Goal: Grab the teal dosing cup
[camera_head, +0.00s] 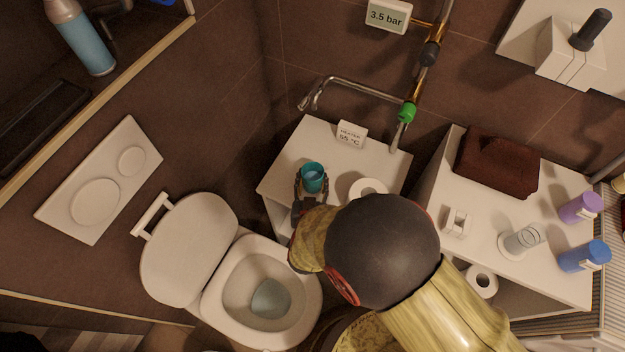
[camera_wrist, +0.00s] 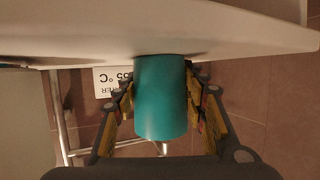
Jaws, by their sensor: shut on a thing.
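The teal dosing cup (camera_head: 313,177) is on the white cabinet top (camera_head: 285,165), near its left part, in the head view. In the wrist view the teal cup (camera_wrist: 161,98) fills the middle, between the two fingers. My gripper (camera_head: 311,185) reaches it from the front and is shut on its sides; it also shows in the wrist view (camera_wrist: 160,100). The cup's base seems close to the white surface, but I cannot tell whether it touches.
A toilet paper roll (camera_head: 368,188) stands right of the cup, partly behind my arm. A white heater sign (camera_head: 351,134) stands behind it. The open toilet (camera_head: 262,290) is at front left. A second cabinet holds a brown towel (camera_head: 497,163), a glass (camera_head: 523,239) and bottles (camera_head: 580,207).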

